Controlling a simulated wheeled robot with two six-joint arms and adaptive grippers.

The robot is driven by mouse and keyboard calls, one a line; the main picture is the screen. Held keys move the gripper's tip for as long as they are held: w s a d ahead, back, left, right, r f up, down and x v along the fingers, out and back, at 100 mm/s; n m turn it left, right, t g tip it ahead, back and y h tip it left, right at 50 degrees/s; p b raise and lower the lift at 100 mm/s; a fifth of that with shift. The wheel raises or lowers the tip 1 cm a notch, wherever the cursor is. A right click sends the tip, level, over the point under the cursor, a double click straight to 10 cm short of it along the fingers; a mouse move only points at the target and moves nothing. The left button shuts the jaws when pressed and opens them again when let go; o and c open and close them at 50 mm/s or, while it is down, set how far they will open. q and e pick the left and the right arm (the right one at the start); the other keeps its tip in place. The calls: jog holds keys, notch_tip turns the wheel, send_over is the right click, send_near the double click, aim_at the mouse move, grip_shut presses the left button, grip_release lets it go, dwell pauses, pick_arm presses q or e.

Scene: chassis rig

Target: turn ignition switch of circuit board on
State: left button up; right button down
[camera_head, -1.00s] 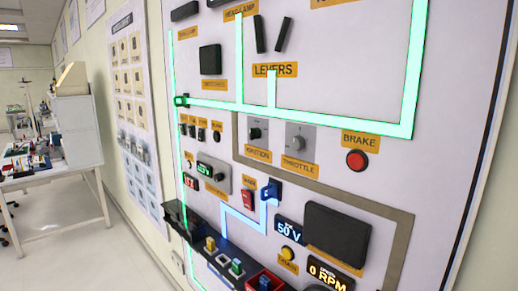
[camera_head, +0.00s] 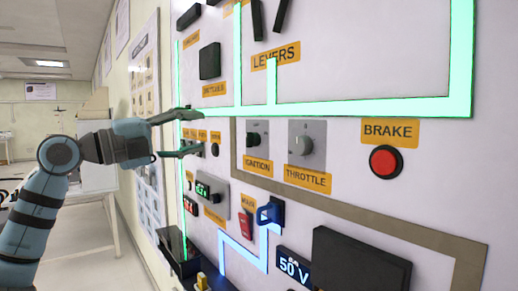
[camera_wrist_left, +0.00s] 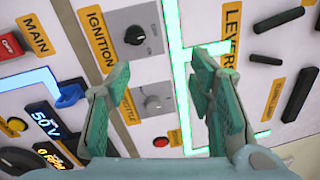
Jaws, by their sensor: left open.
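The ignition switch (camera_head: 254,140) is a dark knob on a grey plate above the orange IGNITION label, on the upright white circuit board (camera_head: 400,210). In the left wrist view the ignition knob (camera_wrist_left: 135,35) lies beyond and between the open fingers, toward the top. My left gripper (camera_head: 188,132) is open and empty, left of the ignition switch in the head view, and appears apart from the knob. The fingers also show in the left wrist view (camera_wrist_left: 160,78). My right gripper is not in view.
The throttle knob (camera_head: 306,144) is right of the ignition, and the red brake button (camera_head: 385,161) further right. Black levers (camera_head: 268,14) are above. The red main switch (camera_head: 245,224), blue connector (camera_head: 270,212) and 50 V display (camera_head: 294,268) are below. A glowing green line runs above the ignition.

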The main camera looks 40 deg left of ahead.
aim_at(247, 141)
pick_arm(q)
jog(key=w+d+p, duration=0.1)
jog(key=w+p, duration=0.1)
jog(key=w, duration=0.2)
jog(key=w+d+f+n+p, duration=0.1)
jog(key=w+p, duration=0.1)
jog(key=w, duration=0.2)
jog(key=w+d+f+n+g+p, duration=0.1)
jog(key=w+p, duration=0.1)
jog(key=w, duration=0.3)
jog(key=shift+d+f+y, duration=0.15)
jog(key=shift+y, duration=0.25)
jog(key=shift+w+d+p, duration=0.15)
jog(key=shift+w+p, duration=0.15)
jog(key=shift+p, duration=0.05)
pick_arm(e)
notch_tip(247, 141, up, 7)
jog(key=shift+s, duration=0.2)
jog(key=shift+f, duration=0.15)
pick_arm(q)
jog(key=shift+w+f, duration=0.1)
jog(key=shift+w, duration=0.05)
jog(key=shift+c, duration=1.3)
jog(key=c, duration=0.8)
jog(key=shift+c, duration=0.2)
